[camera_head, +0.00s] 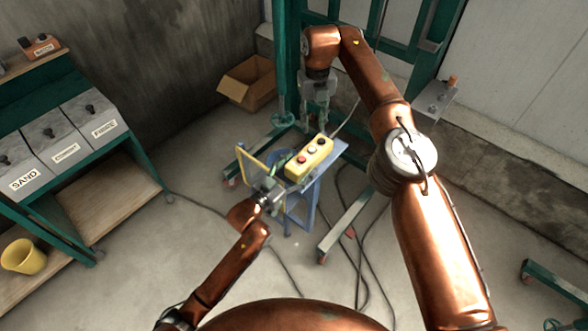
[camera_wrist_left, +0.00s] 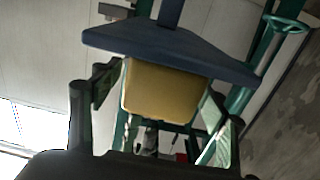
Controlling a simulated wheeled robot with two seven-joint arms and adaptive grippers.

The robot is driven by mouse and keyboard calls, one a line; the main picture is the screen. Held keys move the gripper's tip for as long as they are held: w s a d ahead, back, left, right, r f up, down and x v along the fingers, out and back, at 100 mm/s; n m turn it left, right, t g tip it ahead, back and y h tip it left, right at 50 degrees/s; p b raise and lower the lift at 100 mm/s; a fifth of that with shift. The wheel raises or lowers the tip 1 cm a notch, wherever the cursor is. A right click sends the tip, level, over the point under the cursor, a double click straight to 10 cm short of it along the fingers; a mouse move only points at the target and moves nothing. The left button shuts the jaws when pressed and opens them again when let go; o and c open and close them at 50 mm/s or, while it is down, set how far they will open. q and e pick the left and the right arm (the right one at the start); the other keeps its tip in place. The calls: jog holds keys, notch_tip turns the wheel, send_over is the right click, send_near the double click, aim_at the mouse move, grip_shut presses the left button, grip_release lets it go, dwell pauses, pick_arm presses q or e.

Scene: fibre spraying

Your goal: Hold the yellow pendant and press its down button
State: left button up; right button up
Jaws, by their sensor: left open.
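The yellow pendant (camera_head: 309,158) lies on a small blue stool (camera_head: 327,165), with a row of round buttons, red and pale among them, facing up. My left gripper (camera_head: 276,188) is open at the pendant's near left end. In the left wrist view, the pendant's yellow end (camera_wrist_left: 165,92) sits between my two spread fingers (camera_wrist_left: 155,125), with gaps visible at its sides. The buttons do not show there. My right gripper (camera_head: 317,112) hangs above and behind the pendant, pointing down, clear of it. Its finger opening is too small to judge.
A yellow-edged frame (camera_head: 252,163) stands left of the stool. A green metal frame (camera_head: 288,70) rises behind it. A cardboard box (camera_head: 248,84) is at the back. Dark cables (camera_head: 350,240) cross the floor.

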pick_arm(q)
jog(key=shift+c, duration=0.2)
jog(key=c, duration=1.6)
jog(key=shift+o, duration=0.2)
pick_arm(e)
grip_shut()
dwell(0.4)
